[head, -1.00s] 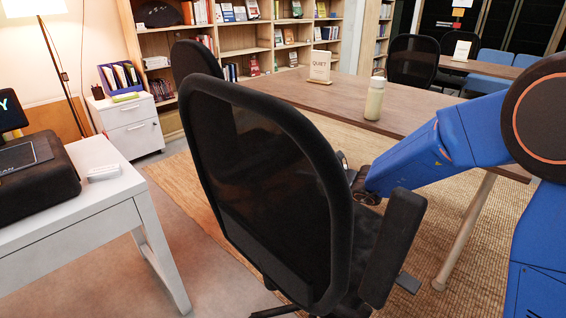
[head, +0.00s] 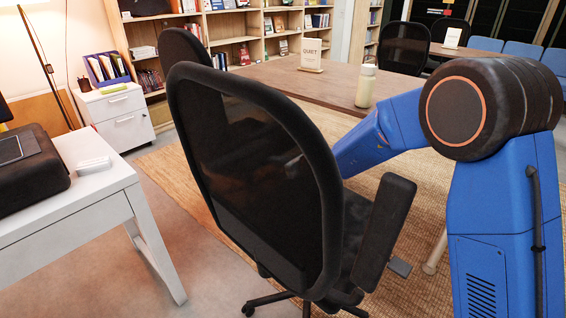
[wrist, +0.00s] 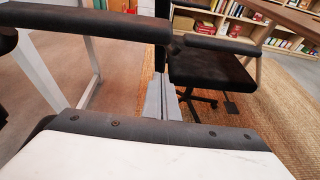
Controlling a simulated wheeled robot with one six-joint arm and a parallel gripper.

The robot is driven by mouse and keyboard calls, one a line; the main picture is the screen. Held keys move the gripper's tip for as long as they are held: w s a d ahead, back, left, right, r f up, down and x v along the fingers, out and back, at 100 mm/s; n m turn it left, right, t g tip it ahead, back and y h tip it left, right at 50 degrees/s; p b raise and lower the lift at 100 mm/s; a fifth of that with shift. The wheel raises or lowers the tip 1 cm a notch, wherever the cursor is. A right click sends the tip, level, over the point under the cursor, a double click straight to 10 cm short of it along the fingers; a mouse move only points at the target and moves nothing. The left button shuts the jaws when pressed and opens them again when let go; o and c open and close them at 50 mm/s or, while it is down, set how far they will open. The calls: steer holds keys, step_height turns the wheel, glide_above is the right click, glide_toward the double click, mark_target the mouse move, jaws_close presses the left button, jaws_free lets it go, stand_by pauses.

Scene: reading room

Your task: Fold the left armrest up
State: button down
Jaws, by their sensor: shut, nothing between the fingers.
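The near black office chair (head: 258,180) stands with its mesh back towards me in the head view. Its armrest on the picture's right (head: 383,235) slants steeply upward. The left armrest is hidden behind the backrest there. In the wrist view, a long dark padded bar (wrist: 90,22) crosses the upper left, probably that left armrest, but I cannot be sure. My gripper (wrist: 163,88) is shut and empty, its grey fingers just below the bar's right end. I see a gap in the picture but cannot tell the depth. The head view hides my gripper behind the backrest.
A second dark chair (head: 180,58) stands behind the near one; a chair seat (wrist: 210,72) shows in the wrist view. A wooden table (head: 320,82) holds a bottle (head: 365,87) and a QUIET sign (head: 311,54). A white desk (head: 75,195) stands left, with floor between it and the chair.

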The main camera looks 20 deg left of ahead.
steer(key=shift+r, duration=2)
steer(key=shift+r, duration=0.1)
